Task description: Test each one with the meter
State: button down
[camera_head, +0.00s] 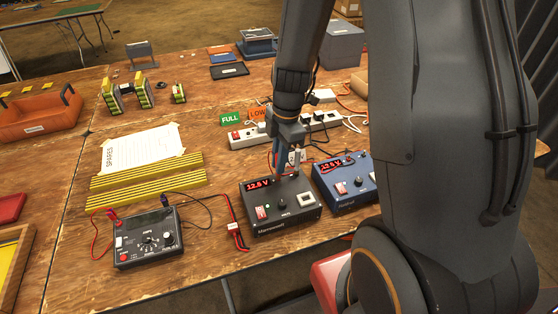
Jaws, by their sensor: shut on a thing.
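My gripper (290,165) points down just behind and above a black charger (281,215). It is shut on a small pale thing, partly hidden by the fingers, which I cannot name surely. The black charger has a red display that seems to read 12.6 V, a knob and a red switch. A blue charger (345,178) with a lit red display stands to its right. A black box with a central dial (148,236), which looks like the meter, stands at the front left with red and black leads.
Green FULL (230,119) and orange LOW (258,114) cards stand there. A SPARES sheet (150,147) and striped bars (147,180) lie left. An orange tote (38,122) stands far left. Cables cross the table.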

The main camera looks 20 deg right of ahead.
jog(key=shift+f, duration=0.1)
jog(key=c, duration=1.4)
grip_release()
jog(key=shift+o, duration=0.2)
jog(key=shift+r+p, duration=2.5)
jog(key=shift+r, duration=1.3)
jog(key=s+r+m+b, duration=0.2)
jog(key=s+m, duration=0.3)
jog(key=m, duration=0.4)
jog(key=s+r+m+t+h+b, duration=0.1)
jog(key=s+m, duration=0.4)
jog(key=m, duration=0.5)
jog(key=shift+r+t+b, duration=0.3)
jog(key=shift+r+b, duration=0.05)
jog(key=shift+r, duration=0.25)
